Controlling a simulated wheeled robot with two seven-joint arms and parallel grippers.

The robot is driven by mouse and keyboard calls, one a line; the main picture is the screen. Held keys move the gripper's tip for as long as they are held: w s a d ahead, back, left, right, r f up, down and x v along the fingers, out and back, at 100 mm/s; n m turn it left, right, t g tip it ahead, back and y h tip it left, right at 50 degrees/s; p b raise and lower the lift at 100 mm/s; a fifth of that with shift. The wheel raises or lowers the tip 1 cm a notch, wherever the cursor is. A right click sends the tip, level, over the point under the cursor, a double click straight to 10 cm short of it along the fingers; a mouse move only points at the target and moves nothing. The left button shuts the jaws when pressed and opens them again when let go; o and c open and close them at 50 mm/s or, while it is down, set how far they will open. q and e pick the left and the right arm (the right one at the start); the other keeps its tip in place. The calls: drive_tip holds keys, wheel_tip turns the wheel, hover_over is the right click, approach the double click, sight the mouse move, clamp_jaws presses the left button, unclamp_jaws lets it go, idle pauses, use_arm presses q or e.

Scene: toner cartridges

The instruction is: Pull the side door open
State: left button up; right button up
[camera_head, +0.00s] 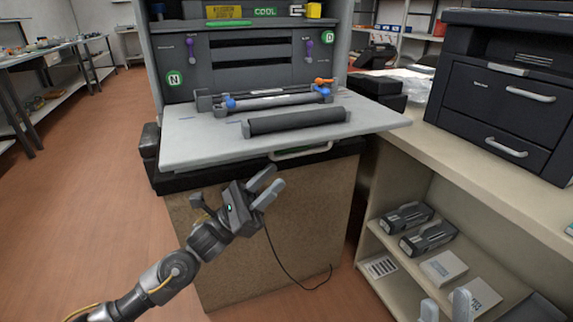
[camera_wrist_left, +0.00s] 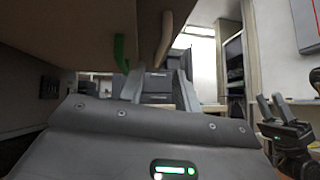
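The side door (camera_head: 190,140) is a light grey panel folded down flat from the front of the large grey printer (camera_head: 250,68). A pale bar handle (camera_head: 301,151) hangs at its front edge. My left gripper (camera_head: 271,187) is open and empty, just below and in front of that handle, apart from it. In the left wrist view my left gripper's fingers (camera_wrist_left: 158,92) stand apart under a brown overhanging surface, with a green strip and a beige bar above them. My right gripper (camera_head: 445,306) shows its spread fingertips at the bottom right; it also appears in the left wrist view (camera_wrist_left: 276,106).
A roller unit with blue ends (camera_head: 268,99) and a dark roller (camera_head: 296,121) lie on the door. The printer stands on a brown cabinet (camera_head: 262,225). A shelf counter (camera_head: 470,160) with a black printer (camera_head: 505,90) is close on the right. The floor at left is clear.

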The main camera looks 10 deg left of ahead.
use_arm(q)
drive_tip(key=shift+v, duration=1.55)
